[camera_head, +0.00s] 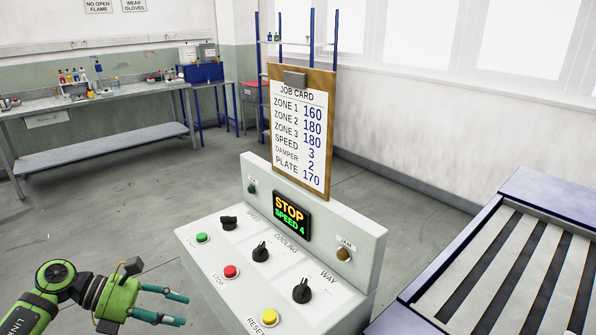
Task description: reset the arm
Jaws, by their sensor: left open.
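A light grey control console (368,237) stands in the middle. Its screen (291,216) reads STOP, SPEED 4. On its sloped face are a green button (201,238), a red button (231,271) by the word STOP, and a yellow button (269,317) by the word RESET. Three black knobs sit there too, including one by the word WAY (301,291). An unlit-looking amber lamp (343,254) is marked JAM. My left gripper (186,309) is open and empty at the lower left, apart from the console, its fingers pointing right. My right gripper is out of view.
A job card board (301,132) rises behind the console, listing speed 3 and plate 170. A blue-framed slatted bed (510,260) stands close on the right. A workbench (90,103) with bottles lines the far left wall. The floor between is clear.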

